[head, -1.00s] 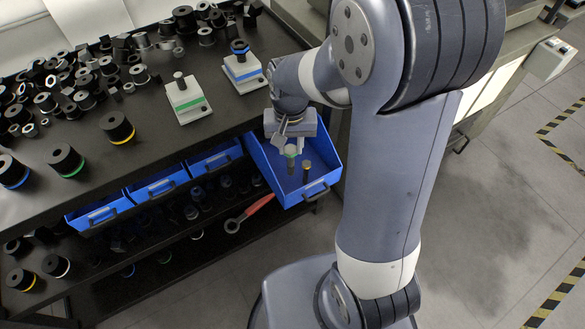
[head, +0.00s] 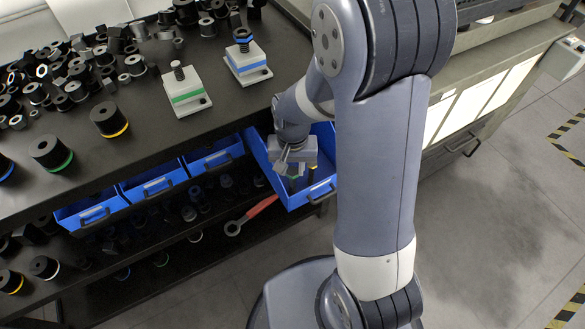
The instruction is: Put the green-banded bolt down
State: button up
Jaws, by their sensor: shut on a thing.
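My gripper (head: 289,169) points down over the pulled-out blue drawer (head: 303,199) below the table's right end. It is shut on the green-banded bolt (head: 294,175), which is small and mostly hidden by the fingers and the drawer wall. The bolt's lower end is inside the drawer. I cannot tell whether it touches the drawer floor. A second dark bolt (head: 311,175) stands in the same drawer, just right of the held bolt.
A grey block with a green stripe (head: 188,97) and one with a blue stripe (head: 246,68) stand on the table above. Closed blue drawers (head: 150,187) lie to the left. A red-handled wrench (head: 252,214) lies on the shelf below. Many dark parts crowd the table's left side.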

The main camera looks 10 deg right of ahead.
aim_at(293, 171)
jog(key=shift+f, duration=0.15)
jog(key=shift+f+b, duration=0.45)
jog(key=shift+f, duration=0.25)
grip_shut()
jog(key=o, duration=0.7)
grip_release()
jog(key=shift+r, duration=0.2)
notch_tip(293, 171, up, 13)
jog(key=p, duration=0.4)
